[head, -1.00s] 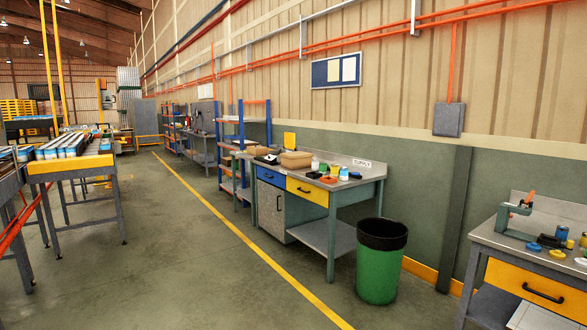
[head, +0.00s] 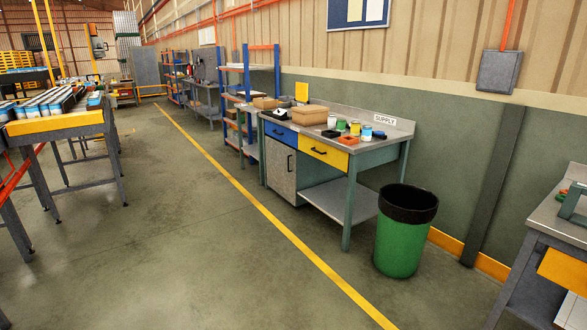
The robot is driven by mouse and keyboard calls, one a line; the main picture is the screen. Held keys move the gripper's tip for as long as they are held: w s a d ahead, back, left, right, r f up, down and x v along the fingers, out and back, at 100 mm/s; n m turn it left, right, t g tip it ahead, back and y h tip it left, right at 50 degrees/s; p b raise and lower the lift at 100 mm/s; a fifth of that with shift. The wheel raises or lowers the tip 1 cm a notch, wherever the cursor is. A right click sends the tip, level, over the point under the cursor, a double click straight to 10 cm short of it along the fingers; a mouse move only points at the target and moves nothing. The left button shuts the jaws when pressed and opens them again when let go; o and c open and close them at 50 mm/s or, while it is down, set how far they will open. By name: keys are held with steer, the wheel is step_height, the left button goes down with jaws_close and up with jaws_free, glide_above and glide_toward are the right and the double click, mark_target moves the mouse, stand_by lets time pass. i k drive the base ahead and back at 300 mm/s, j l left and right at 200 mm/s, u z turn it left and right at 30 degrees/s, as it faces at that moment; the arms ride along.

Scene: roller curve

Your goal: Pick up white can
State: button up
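A small white can (head: 331,121) appears to stand on the grey top of the supply bench (head: 398,128), in front of the wall on the right side of the walkway. Beside it are a green can (head: 341,126), a yellow can (head: 355,128) and a blue and white can (head: 366,133). They are small in the picture, so their labels cannot be read. My gripper is not in view.
A green bin with a black rim (head: 402,235) stands on the floor at the bench's right end. Another workbench (head: 560,225) is cut off at the right edge. A roller conveyor (head: 60,128) is at left. The floor between is clear.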

mark_target(331, 119)
steer(key=i, duration=0.95)
steer(key=i+z, duration=0.1)
steer(key=i, duration=0.85)
steer(key=i+j, duration=0.15)
steer(key=i, duration=0.8)
steer(key=i+j, duration=0.1)
steer(key=i, duration=0.85)
steer(key=l+z, duration=0.05)
